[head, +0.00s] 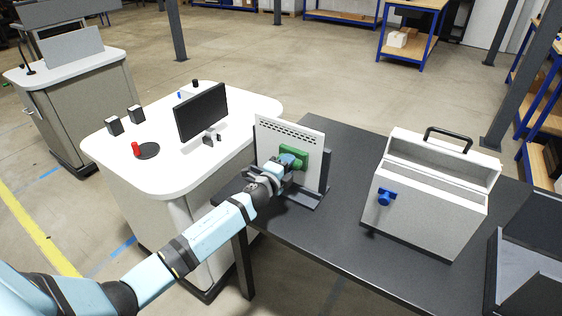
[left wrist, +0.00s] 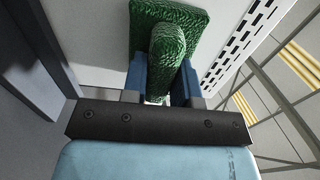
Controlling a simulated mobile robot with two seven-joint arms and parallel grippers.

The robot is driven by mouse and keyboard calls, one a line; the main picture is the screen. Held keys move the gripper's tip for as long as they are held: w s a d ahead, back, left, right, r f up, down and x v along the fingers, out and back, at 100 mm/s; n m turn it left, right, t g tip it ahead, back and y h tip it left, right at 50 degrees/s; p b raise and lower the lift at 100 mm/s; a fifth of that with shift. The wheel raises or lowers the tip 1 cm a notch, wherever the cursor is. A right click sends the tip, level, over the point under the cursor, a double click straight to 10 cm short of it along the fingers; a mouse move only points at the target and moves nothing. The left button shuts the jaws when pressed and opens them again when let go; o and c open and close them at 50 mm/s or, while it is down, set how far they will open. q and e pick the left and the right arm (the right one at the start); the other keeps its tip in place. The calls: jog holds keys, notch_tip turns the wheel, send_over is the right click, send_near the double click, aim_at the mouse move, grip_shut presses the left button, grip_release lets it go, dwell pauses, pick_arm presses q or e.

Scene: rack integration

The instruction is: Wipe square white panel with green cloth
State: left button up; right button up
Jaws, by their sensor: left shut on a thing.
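The square white panel (head: 275,137) stands upright in a dark stand (head: 304,198) on the dark table, with a row of slots along its top. The green cloth (head: 298,152) lies against the panel's front face, right of its middle. My left gripper (head: 291,164) is shut on the cloth's raised grip. In the left wrist view, the blue fingers of my left gripper (left wrist: 164,82) clasp the green grip of the cloth (left wrist: 166,50), and the cloth's flat pad appears to touch the white panel (left wrist: 108,50). My right gripper is in neither view.
A light grey case (head: 425,205) with a black handle and a blue knob (head: 386,197) stands right of the panel on the dark table (head: 345,175). A dark open box (head: 530,275) is at the right edge. A white desk (head: 180,172) with a monitor (head: 201,112) stands left.

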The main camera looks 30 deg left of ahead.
aim_at(297, 169)
pick_arm(q)
jog(key=shift+s+d, duration=0.15)
jog(key=shift+d, duration=1.85)
jog(key=shift+a, duration=0.15)
jog(key=shift+a, duration=1.85)
jog(key=shift+w+a, duration=0.2)
jog(key=shift+a, duration=0.8)
jog(key=shift+w+a, duration=0.15)
jog(key=shift+a, duration=0.85)
jog(key=shift+w+a, duration=0.2)
jog(key=shift+a, duration=3.15)
jog(key=shift+s, duration=0.1)
